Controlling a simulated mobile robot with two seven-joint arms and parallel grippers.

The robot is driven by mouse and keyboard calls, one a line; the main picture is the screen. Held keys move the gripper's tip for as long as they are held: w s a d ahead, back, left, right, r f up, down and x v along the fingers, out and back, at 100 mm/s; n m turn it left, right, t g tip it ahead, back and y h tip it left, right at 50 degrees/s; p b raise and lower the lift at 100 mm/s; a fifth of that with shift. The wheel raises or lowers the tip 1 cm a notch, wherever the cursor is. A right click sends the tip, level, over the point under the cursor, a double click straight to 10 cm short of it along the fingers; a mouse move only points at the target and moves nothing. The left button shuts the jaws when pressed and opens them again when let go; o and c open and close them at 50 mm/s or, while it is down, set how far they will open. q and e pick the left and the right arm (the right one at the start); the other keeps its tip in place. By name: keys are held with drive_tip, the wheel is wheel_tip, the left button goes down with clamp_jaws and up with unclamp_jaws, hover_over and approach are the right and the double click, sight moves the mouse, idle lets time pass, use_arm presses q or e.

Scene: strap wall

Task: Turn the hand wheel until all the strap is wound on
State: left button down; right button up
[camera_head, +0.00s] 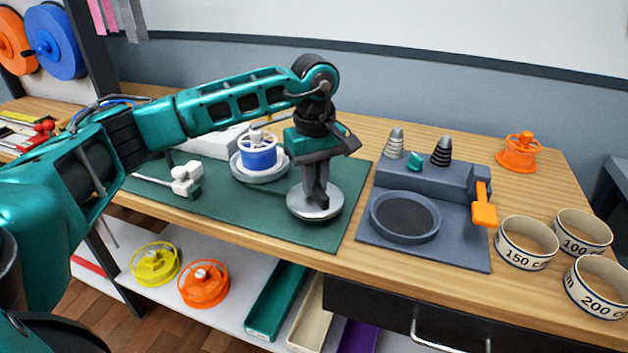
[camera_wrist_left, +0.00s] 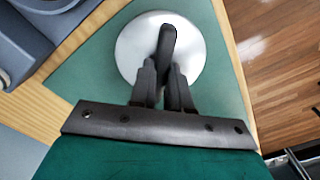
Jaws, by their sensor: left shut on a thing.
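The hand wheel (camera_head: 328,214) is a silver disc lying flat at the right end of the green mat. My left gripper (camera_head: 318,202) points down over it, its fingers shut on the wheel's dark handle. The left wrist view shows the wheel (camera_wrist_left: 135,45) and the dark handle (camera_wrist_left: 167,42) between the fingertips (camera_wrist_left: 165,70). A white reel (camera_head: 257,137) with blue strap (camera_head: 260,159) wound on it stands on a round grey base, left of the gripper. I cannot make out a loose length of strap. My right gripper is in neither view.
A grey device (camera_head: 375,250) with an orange lever (camera_head: 484,212) stands right of the green mat (camera_head: 225,212). Yellow (camera_head: 155,263) and orange (camera_head: 204,284) reels lie on the lower shelf.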

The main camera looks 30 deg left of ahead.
use_arm(q)
drive_tip(key=m, duration=0.4)
drive_tip(key=shift+w+m, duration=0.1)
drive_tip(key=shift+m, duration=0.3)
idle(0.4)
drive_tip(key=c, duration=1.1)
unclamp_jaws()
drive_tip(key=shift+r, duration=0.1)
wheel_tip(320, 180, up, 13)
drive_tip(key=shift+f+p, duration=0.1)
drive_tip(key=shift+p, duration=0.2)
